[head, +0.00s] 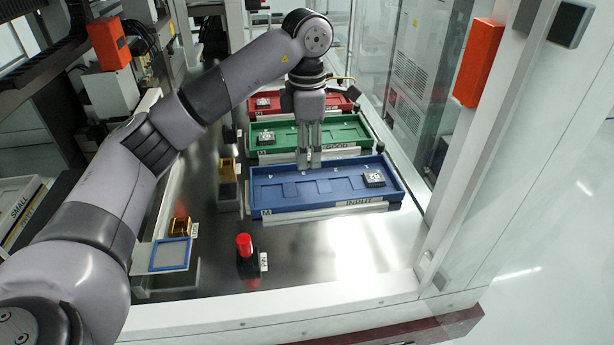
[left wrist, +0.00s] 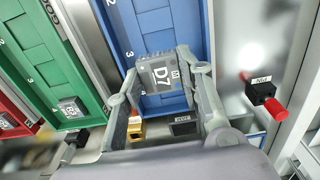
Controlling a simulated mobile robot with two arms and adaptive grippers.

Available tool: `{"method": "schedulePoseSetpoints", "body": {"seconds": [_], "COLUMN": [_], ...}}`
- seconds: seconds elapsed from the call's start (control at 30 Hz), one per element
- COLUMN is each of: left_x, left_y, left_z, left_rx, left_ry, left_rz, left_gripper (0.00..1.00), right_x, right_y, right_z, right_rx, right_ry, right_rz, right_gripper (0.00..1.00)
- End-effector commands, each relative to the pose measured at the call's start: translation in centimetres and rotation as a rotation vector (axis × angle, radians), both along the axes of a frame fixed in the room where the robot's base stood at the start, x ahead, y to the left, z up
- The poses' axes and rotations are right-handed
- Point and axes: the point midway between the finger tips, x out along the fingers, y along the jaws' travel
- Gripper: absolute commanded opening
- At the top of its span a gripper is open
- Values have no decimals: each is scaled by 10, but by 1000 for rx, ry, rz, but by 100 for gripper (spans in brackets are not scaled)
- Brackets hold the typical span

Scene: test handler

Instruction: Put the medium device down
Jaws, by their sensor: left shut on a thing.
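My left gripper (head: 309,160) hangs pointing down at the back edge of the blue INPUT tray (head: 310,212), beside the green GOOD tray (head: 350,146). In the left wrist view, the gripper (left wrist: 165,88) is shut on a grey square device (left wrist: 162,74) marked D7, with a finger on each side. The device shows against the blue tray (left wrist: 163,22); I cannot tell whether it touches the tray floor. In the head view the fingers largely hide it. My right gripper is not in view.
Another chip-like device (head: 374,178) lies at the blue tray's right end. One device (head: 266,138) sits in the green tray, another in the red tray (head: 345,101). A glass wall bounds the right.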

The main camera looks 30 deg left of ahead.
Motion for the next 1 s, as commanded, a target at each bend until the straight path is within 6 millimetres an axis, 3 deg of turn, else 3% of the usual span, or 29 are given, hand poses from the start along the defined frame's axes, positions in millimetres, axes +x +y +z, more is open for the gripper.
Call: {"method": "schedulePoseSetpoints", "body": {"seconds": [0.17, 0.6, 1.0], "left_x": [-1, -1, 0], "left_y": [0, 0, 0], "left_z": [-25, -71, -78], "left_rx": [0, 0, 0], "left_ry": [3, 1, -1], "left_rz": [-2, -1, -1], "left_gripper": [7, 7, 7], "right_x": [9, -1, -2], "right_y": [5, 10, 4], "right_z": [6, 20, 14], "right_rx": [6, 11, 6], "right_ry": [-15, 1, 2], "right_rz": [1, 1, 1], "right_gripper": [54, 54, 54]}}
